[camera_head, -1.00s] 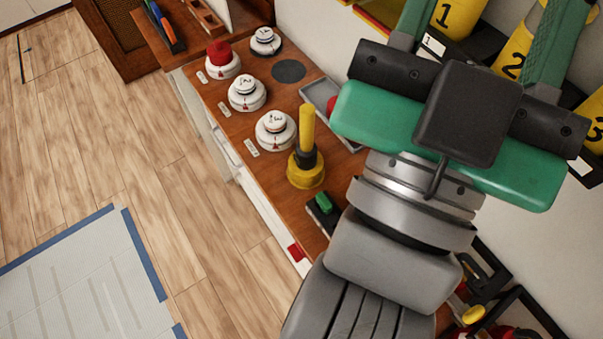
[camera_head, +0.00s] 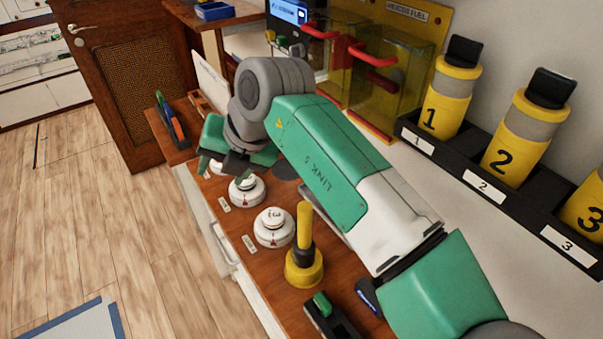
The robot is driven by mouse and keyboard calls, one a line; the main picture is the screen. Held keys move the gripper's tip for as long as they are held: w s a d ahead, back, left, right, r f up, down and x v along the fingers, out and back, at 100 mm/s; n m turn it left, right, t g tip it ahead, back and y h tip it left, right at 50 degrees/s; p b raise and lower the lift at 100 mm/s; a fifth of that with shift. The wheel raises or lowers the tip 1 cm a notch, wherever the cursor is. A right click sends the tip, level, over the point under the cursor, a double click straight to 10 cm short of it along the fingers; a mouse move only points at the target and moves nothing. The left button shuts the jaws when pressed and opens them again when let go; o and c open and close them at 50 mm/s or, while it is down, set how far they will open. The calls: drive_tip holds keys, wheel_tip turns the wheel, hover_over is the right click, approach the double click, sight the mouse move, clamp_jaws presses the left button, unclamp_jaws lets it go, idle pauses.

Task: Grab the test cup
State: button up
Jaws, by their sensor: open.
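A yellow cup-shaped tool with a dark collar and an upright yellow handle (camera_head: 304,267), which looks like the test cup, stands on the wooden counter (camera_head: 262,290). It is upright and nothing holds it. My gripper (camera_head: 222,170) is beyond it, up and to the left in the picture, over the far detectors and apart from the cup. Its jaws are open, and part of it is turned away from view. My arm stretches across the right of the cup.
White round detectors sit in a row: one marked 3 (camera_head: 273,228) next to the cup, another (camera_head: 246,190) near my gripper. A black-and-green device (camera_head: 330,316) lies in front. Yellow numbered canisters (camera_head: 511,147) stand in a black rack at right.

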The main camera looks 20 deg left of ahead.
sight(305, 222)
drive_tip(key=w+d+f+m+h, duration=0.1)
drive_tip(key=d+h, duration=0.1)
drive_tip(key=d, duration=0.2)
drive_tip(key=w+d+f+m+h+b, duration=0.1)
drive_tip(key=d+h, duration=0.1)
drive_tip(key=d, duration=0.3)
drive_tip(key=w+d+f+h, duration=0.2)
drive_tip(key=d, duration=0.3)
drive_tip(key=shift+w+m+h+b, duration=0.1)
drive_tip(key=shift+m+h+b, duration=0.2)
drive_tip(key=shift+m+b, duration=0.1)
drive_tip(key=shift+s+d+r, duration=0.1)
drive_tip(key=shift+s+r, duration=0.05)
drive_tip(key=shift+s, duration=0.1)
drive_tip(key=shift+a+f+p, duration=0.2)
drive_tip(key=shift+f+p, duration=0.15)
drive_tip(key=shift+f, duration=1.65)
drive_tip(key=shift+a+f+p, duration=0.15)
drive_tip(key=shift+f+p, duration=0.2)
drive_tip(key=shift+f, duration=1.6)
clamp_jaws()
